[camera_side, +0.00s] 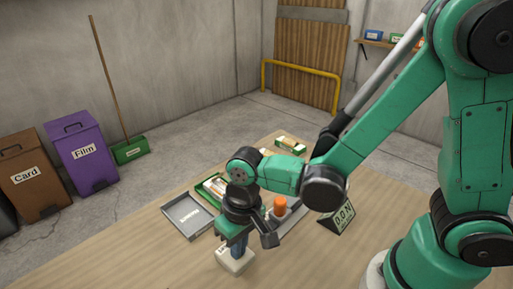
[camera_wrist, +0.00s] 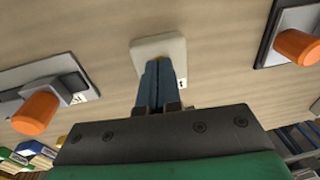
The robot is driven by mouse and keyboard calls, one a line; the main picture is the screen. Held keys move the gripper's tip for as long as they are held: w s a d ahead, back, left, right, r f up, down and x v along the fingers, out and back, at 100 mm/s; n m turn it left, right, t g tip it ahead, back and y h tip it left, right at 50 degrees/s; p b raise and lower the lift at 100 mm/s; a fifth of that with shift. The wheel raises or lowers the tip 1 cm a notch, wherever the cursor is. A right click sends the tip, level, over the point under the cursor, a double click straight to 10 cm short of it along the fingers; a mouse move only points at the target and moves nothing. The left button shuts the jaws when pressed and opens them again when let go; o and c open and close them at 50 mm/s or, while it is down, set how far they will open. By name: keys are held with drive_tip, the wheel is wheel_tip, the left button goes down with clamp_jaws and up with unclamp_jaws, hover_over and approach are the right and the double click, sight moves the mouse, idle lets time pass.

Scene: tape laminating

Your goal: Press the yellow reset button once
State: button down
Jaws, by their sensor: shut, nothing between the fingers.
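A small cream box (camera_side: 233,266) sits on the wooden table at the front, with a partly covered label. The same cream box (camera_wrist: 158,44) shows in the wrist view. My gripper (camera_side: 237,251) points down over the box, its blue fingers shut with nothing between them. In the wrist view my gripper (camera_wrist: 159,66) has its fingertips over the middle of the box. I see no yellow button; the top middle of the box is hidden by the fingers. I cannot tell whether the fingertips touch anything.
A grey tray (camera_side: 181,219) lies to the left. An orange knob (camera_side: 280,206) on a grey base stands behind right; two orange knobs (camera_wrist: 35,112) (camera_wrist: 297,46) flank the box in the wrist view. A display (camera_side: 343,217) reads 0.0 N. The table's front left is clear.

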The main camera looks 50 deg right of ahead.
drive_tip(key=shift+f, duration=0.25)
wheel_tip(320, 180, up, 8)
drive_tip(key=shift+s+d+r, duration=0.2)
drive_tip(key=shift+d+r, duration=0.05)
drive_tip(key=shift+d, duration=0.15)
idle(0.6)
drive_tip(key=w+d+r+t+h, duration=0.1)
drive_tip(key=d+r+t, duration=0.2)
drive_tip(key=d+t, duration=0.3)
drive_tip(key=d, duration=0.5)
drive_tip(key=shift+d+r+t, duration=0.15)
drive_tip(key=shift+r+t, duration=0.2)
drive_tip(key=shift+t, duration=0.05)
